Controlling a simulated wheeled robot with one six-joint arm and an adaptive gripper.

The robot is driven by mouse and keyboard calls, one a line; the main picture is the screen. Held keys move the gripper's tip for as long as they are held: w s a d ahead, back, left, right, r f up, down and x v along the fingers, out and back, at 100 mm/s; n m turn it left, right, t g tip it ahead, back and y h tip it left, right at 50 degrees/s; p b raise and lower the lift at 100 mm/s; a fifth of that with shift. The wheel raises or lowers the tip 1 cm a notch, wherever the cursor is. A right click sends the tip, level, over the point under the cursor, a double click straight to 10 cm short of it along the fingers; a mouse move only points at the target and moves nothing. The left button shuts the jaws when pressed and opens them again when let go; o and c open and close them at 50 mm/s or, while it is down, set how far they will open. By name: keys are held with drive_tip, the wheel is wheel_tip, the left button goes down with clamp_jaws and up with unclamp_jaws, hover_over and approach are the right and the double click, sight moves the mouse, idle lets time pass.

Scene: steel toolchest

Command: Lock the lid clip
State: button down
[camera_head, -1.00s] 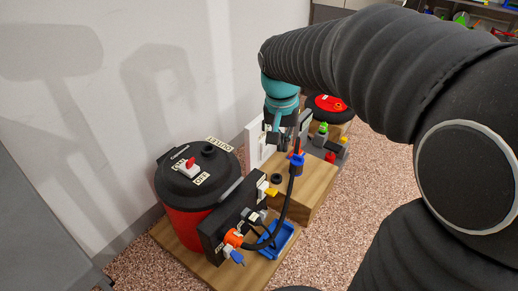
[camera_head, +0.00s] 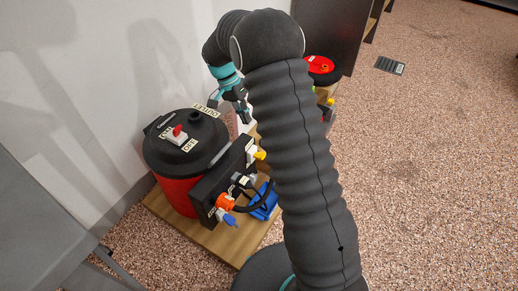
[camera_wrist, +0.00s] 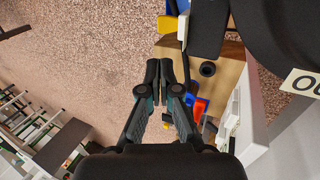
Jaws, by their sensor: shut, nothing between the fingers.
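A red canister (camera_head: 178,193) with a black lid (camera_head: 186,140) stands upright at the left in the head view. A grey bar-like piece (camera_head: 221,152) lies at the lid's right edge; I cannot tell whether it is the lid clip or whether it is locked. Another dark piece (camera_head: 152,124) shows at the lid's far left edge. My gripper (camera_head: 243,113) is beyond the lid to the right, apart from it. In the wrist view my gripper (camera_wrist: 160,70) is shut and empty, with the black lid (camera_wrist: 285,30) at the upper right.
A red-topped switch (camera_head: 178,134) sits on the lid. A black panel (camera_head: 232,178) with orange, blue and yellow plugs stands beside the canister on a wooden base (camera_head: 215,238). A wall is close behind. Open floor (camera_head: 430,170) lies to the right.

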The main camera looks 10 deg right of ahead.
sight(260, 155)
drive_tip(key=shift+w+f, duration=0.1)
drive_tip(key=shift+f, duration=0.2)
drive_tip(key=shift+f, duration=0.1)
drive_tip(key=x, duration=1.3)
drive_tip(key=shift+s+d+f, duration=0.25)
drive_tip(key=shift+f, duration=0.05)
